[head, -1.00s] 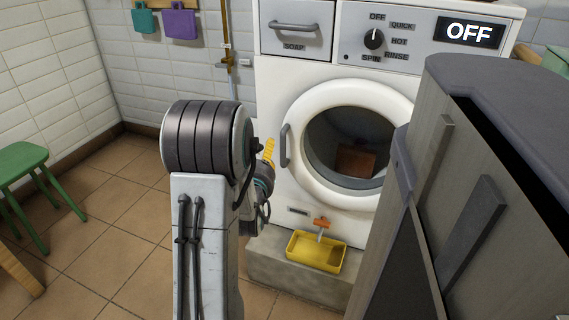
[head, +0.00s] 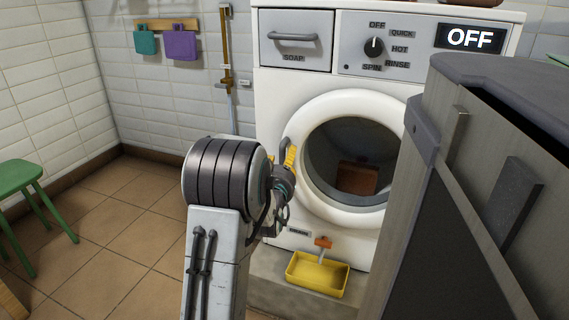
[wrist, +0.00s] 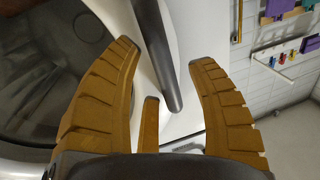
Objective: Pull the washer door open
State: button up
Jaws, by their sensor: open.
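The white washer (head: 276,105) stands ahead, its round door (head: 322,106) looking shut in its front. The door's dark handle (wrist: 150,35) is a bar at the left of the door in the head view. My gripper (head: 289,156) is at that handle and hides most of it in the head view. In the wrist view my gripper (wrist: 163,56) has its yellow fingers spread, one on each side of the handle bar. Gaps show between the bar and both fingers. A brown block-like thing (head: 358,177) shows behind the door's glass.
A grey cabinet (head: 470,190) stands close on the right, overlapping the door's right edge. A yellow tray (head: 317,277) lies below the door. A green stool (head: 22,177) is at the left. Tiled floor (head: 105,235) is clear between stool and arm.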

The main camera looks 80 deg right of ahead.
jog(key=shift+d, duration=0.3)
grip_shut()
dwell(0.6)
